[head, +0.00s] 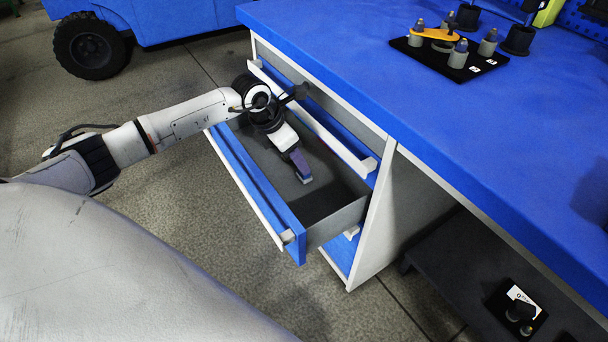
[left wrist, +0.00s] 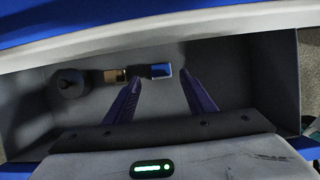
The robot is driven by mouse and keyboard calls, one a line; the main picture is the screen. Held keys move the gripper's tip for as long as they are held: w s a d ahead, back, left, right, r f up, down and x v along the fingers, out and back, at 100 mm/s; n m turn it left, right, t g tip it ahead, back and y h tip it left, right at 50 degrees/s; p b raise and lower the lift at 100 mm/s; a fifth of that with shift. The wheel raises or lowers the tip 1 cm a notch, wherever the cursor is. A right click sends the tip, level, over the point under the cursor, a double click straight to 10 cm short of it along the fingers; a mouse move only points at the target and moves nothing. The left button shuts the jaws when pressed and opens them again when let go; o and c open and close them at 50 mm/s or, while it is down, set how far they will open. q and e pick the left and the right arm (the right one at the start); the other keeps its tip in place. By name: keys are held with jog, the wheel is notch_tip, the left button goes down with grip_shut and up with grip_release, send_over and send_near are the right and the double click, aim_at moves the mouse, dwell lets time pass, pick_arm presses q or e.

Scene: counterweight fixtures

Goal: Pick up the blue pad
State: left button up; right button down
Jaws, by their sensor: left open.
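A small blue pad (left wrist: 161,71) lies in the open drawer (head: 345,198). In the left wrist view it is near the drawer's far wall, with a dark piece touching or close to its left side. My left gripper (head: 303,173) reaches down into the drawer. In the left wrist view the left gripper (left wrist: 160,78) is open, its two purple fingers apart. The pad appears between and just beyond the fingertips, and I cannot tell the remaining distance. In the head view the pad is not visible, likely hidden by the gripper. My right gripper is not in view.
Left of the pad in the drawer are a tan piece (left wrist: 114,76) and a dark round weight (left wrist: 70,84). The blue worktop (head: 340,55) overhangs beside the drawer. A black tray (head: 468,69) with cylinders stands on it. The drawer's near part is bare.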

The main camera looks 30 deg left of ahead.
pick_arm(q)
jog(key=b+x, duration=0.1)
jog(key=x, duration=0.4)
jog(key=shift+r+b, duration=0.1)
jog(key=shift+b, duration=0.3)
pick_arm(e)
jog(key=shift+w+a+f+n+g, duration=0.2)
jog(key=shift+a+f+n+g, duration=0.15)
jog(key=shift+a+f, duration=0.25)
